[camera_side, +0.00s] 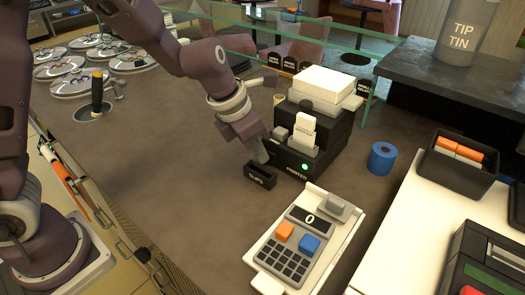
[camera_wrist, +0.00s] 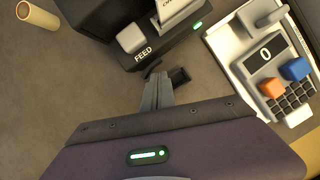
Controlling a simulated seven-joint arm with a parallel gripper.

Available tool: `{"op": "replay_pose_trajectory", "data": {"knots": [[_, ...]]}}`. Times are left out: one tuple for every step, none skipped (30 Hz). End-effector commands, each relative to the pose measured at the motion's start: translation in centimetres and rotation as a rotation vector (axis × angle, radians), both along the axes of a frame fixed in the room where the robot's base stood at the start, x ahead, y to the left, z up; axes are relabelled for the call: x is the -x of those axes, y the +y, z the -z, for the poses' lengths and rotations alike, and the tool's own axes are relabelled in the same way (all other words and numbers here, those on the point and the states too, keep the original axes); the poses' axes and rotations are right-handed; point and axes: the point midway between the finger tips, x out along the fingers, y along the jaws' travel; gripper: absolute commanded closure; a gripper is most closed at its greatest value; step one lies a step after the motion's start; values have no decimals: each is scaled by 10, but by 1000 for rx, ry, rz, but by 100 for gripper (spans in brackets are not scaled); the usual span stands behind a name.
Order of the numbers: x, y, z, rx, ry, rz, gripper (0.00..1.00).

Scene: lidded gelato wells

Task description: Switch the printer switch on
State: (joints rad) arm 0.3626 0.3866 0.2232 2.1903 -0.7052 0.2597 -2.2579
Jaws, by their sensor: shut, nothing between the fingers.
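The black printer (camera_side: 334,135) stands on the counter with a white paper slip rising from its front. A small green light (camera_side: 304,167) glows on its front face, and it also shows in the wrist view (camera_wrist: 197,25). A pale button (camera_wrist: 130,38) marked FEED is on the printer. I cannot make out the switch or its position. My gripper (camera_side: 262,158) points down, shut and empty, close beside the printer's front left corner. In the wrist view my fingertips (camera_wrist: 154,76) are below the FEED label and appear apart from the button.
A small black CLIPS box (camera_side: 260,176) sits right by my fingertips. A calculator-like terminal (camera_side: 302,240) lies in front of the printer. A blue tape roll (camera_side: 382,158) is to the right. Lidded wells (camera_side: 87,65) are at the back left. The counter's left middle is clear.

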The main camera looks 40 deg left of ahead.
Motion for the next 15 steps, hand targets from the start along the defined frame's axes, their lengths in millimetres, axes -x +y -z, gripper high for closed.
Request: {"op": "replay_pose_trajectory", "data": {"knots": [[0,0,0,0,0,0,100],[0,0,0,0,0,0,100],[0,0,0,0,0,0,100],[0,0,0,0,0,0,100],[0,0,0,0,0,0,100],[1,0,0,0,0,0,100],[3,0,0,0,-1,0,100],[6,0,0,1,-1,-1,100],[12,-1,0,2,1,-1,100],[18,-1,0,2,1,0,100],[24,-1,0,1,0,0,100],[34,-1,-1,2,1,0,100],[42,-1,0,1,2,1,100],[43,-3,-5,0,-4,5,100],[44,-4,-12,-1,-7,9,100]]}}
